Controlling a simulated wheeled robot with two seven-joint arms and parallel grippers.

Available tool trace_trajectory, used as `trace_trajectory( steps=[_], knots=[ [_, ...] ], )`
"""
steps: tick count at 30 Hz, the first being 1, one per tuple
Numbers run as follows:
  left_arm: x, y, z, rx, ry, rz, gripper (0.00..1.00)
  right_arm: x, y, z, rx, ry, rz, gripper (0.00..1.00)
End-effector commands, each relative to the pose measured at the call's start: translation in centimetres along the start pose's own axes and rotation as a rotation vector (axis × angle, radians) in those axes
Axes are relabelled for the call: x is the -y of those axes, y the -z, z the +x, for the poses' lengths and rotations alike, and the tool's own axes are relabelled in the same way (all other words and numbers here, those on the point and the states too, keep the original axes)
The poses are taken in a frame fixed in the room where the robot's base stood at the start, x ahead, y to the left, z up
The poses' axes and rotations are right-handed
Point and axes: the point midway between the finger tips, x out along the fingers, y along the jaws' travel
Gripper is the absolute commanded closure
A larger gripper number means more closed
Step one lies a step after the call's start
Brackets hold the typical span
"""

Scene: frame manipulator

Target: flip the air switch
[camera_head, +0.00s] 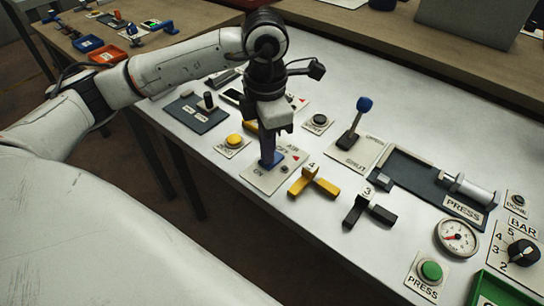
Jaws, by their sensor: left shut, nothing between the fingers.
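The air switch (270,161) is a blue lever on a pale plate marked AIR, OFF and ON. The plate (289,174) lies near the front edge of the white table. The lever leans towards the ON end at the near left of the plate. My left gripper (273,127) points down just above the lever. It is shut and empty, and hides part of the plate's far side. I cannot tell whether its fingertips touch the lever. My right gripper is not in view.
A yellow button (234,140) sits left of the plate. A yellow T-shaped handle (313,181) and a black one (369,209) lie to the right. A blue-knobbed lever (356,123) stands upright behind them. A gauge (457,237) and green button (431,271) are farther right.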

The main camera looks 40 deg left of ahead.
Motion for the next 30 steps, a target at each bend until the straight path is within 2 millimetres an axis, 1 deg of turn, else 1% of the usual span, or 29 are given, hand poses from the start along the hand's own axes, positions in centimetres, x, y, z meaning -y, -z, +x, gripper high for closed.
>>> trace_trajectory(
  steps=[15, 18, 23, 30],
  knots=[
    [0.0, 0.0, 0.9, -0.001, 0.000, 0.000, 1.00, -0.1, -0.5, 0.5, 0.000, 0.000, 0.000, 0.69],
    [0.0, 0.0, 0.8, -0.001, 0.000, 0.000, 1.00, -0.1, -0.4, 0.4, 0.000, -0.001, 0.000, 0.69],
    [0.0, 0.0, 0.0, -0.001, 0.001, 0.000, 1.00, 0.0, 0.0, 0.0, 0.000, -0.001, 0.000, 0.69],
    [0.0, 0.0, -2.0, 0.001, 0.000, 0.000, 1.00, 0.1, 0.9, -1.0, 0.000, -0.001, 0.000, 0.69]
  ],
)
